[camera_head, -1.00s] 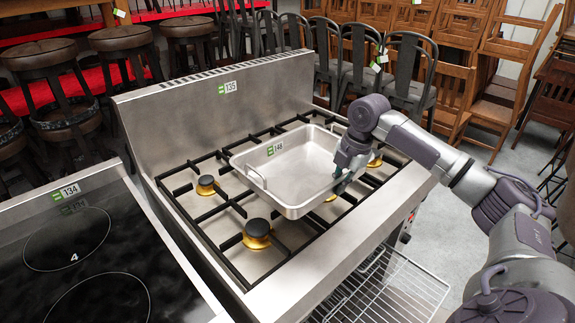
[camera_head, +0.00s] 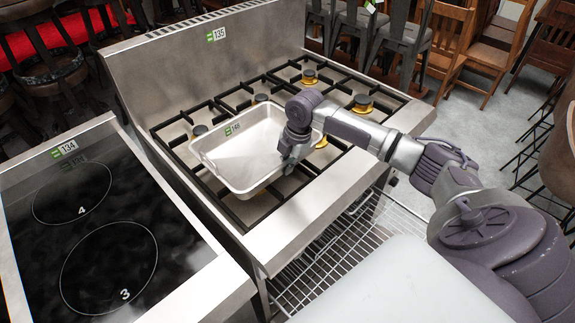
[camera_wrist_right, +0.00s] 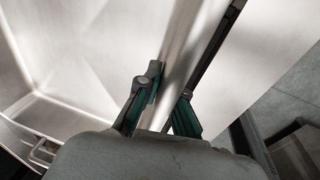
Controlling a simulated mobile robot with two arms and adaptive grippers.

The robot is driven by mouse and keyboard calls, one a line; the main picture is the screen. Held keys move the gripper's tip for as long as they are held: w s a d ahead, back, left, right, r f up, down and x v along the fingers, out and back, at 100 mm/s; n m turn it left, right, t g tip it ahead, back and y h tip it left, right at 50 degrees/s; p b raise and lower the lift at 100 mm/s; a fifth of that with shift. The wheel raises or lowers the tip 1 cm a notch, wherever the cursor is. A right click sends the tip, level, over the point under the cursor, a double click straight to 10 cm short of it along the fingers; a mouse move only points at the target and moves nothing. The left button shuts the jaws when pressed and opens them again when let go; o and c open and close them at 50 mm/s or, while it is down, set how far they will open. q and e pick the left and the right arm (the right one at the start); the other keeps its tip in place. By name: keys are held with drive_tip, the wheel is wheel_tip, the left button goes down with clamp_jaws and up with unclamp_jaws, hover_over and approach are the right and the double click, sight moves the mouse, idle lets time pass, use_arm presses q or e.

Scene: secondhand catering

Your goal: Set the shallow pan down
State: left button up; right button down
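The shallow pan (camera_head: 242,160) is a rectangular steel tray with a green 146 tag. It is over the front left part of the gas hob (camera_head: 225,111), low and roughly level. I cannot tell whether its base touches the grates. My right gripper (camera_head: 287,160) is at the pan's right wall. In the right wrist view, its two green-padded fingers (camera_wrist_right: 170,95) straddle the pan's rim, one inside the pan (camera_wrist_right: 85,55) and one outside, closed on the wall. The burner under the pan is hidden. My left gripper is not in view.
Several brass burners with black caps (camera_head: 363,104) show around the pan. The steel back panel (camera_head: 190,60) rises behind the hob. A black glass cooktop (camera_head: 105,225) stands at left. A wire rack (camera_head: 325,260) sticks out below the front edge. Chairs (camera_head: 480,55) stand behind.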

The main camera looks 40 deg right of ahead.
drive_tip(key=shift+w+f, duration=0.2)
drive_tip(key=shift+f, duration=0.4)
drive_tip(key=c, duration=1.8)
unclamp_jaws()
drive_tip(key=shift+s+f, duration=0.15)
drive_tip(key=o, duration=0.5)
drive_tip(key=shift+s, duration=0.1)
drive_tip(key=r, duration=0.4)
drive_tip(key=s+d+r+b, duration=0.1)
drive_tip(key=r, duration=0.3)
drive_tip(key=r+b, duration=0.1)
drive_tip(key=r, duration=0.3)
drive_tip(key=shift+s+d, duration=0.2)
drive_tip(key=shift+s, duration=0.2)
